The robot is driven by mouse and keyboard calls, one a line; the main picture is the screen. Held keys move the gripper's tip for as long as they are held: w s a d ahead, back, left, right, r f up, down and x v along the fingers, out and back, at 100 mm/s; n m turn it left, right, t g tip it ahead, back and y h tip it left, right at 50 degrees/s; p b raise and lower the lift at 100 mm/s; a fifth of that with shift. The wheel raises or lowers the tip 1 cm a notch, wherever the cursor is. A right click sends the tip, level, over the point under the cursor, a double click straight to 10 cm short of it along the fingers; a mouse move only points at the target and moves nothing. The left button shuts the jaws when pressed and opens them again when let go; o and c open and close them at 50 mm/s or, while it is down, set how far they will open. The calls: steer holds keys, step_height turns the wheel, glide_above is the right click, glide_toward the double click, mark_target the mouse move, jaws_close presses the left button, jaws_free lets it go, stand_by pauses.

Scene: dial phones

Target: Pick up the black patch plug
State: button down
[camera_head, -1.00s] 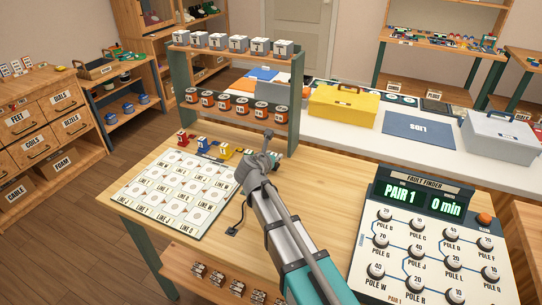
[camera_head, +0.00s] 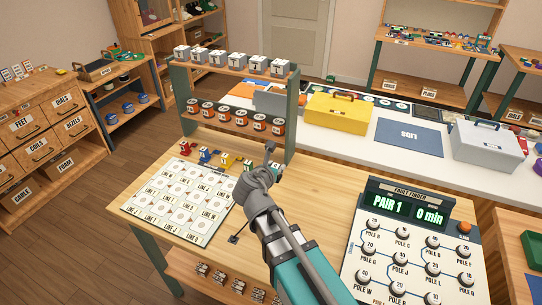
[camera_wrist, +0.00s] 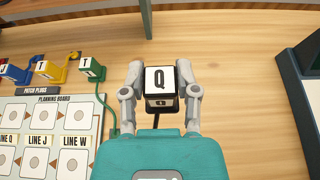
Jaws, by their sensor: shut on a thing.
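In the head view my gripper (camera_head: 268,158) is over the table, right of the planning board, and the arm hides the plug.
A green plug (camera_wrist: 92,69) marked T, a yellow plug (camera_wrist: 52,70) and a blue plug (camera_wrist: 15,74) stand left, behind the planning board (camera_wrist: 50,101). The fault finder (camera_head: 408,250) stands right. A spool rack (camera_head: 290,118) rises behind.

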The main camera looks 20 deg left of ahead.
steer(key=s, duration=0.1)
steer(key=s+d+r+p, duration=0.1)
steer(key=s, duration=0.1)
steer(key=shift+d+r, duration=0.2)
stand_by(0.7)
